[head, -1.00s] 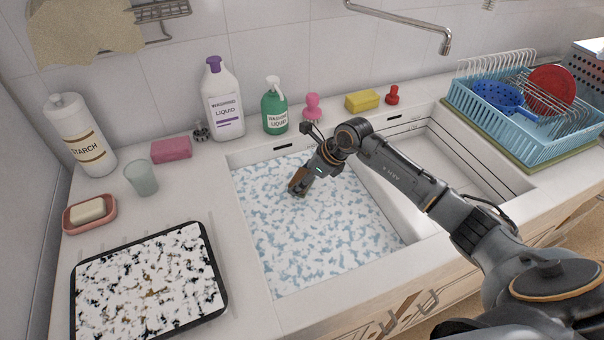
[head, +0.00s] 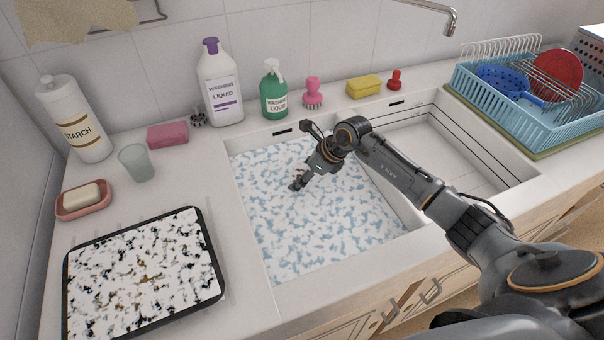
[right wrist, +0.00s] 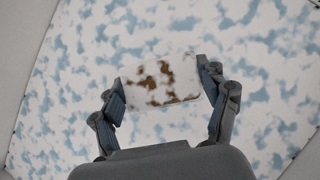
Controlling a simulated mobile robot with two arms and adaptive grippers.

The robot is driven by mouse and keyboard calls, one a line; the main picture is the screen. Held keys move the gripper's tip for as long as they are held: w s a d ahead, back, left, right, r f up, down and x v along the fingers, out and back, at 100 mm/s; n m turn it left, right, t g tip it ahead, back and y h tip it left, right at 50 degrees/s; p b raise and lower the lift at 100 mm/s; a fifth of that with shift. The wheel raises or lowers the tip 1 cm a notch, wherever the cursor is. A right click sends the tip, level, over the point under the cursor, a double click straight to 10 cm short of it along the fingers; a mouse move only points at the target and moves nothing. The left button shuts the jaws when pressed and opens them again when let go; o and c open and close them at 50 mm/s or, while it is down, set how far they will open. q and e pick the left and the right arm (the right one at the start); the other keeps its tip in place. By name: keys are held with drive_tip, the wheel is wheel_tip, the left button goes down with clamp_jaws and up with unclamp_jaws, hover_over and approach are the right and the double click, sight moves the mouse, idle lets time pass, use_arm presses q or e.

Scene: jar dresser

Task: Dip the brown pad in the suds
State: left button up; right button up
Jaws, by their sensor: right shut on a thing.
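The suds (head: 310,240) are white foam with blue patches filling the left sink basin. My right gripper (head: 298,183) reaches down into the basin at the suds surface. In the right wrist view it is shut on the brown pad (right wrist: 160,83), with one finger on each side. The pad is mostly covered in white foam, with brown patches showing through. In the head view the pad cannot be made out; it seems hidden in the foam. My left gripper is not in view.
A black-rimmed tray (head: 222,268) with foam-covered, dark-spotted contents lies left of the basin. Behind stand a washing liquid bottle (head: 219,85), a green spray bottle (head: 273,95) and a yellow sponge (head: 364,86). The right basin (head: 425,150) looks empty. A blue dish rack (head: 540,115) stands far right.

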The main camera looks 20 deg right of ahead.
drive_tip(key=shift+r, duration=0.1)
idle(0.3)
wheel_tip(320, 180, up, 14)
drive_tip(key=p, duration=0.9)
drive_tip(key=shift+r, duration=0.2)
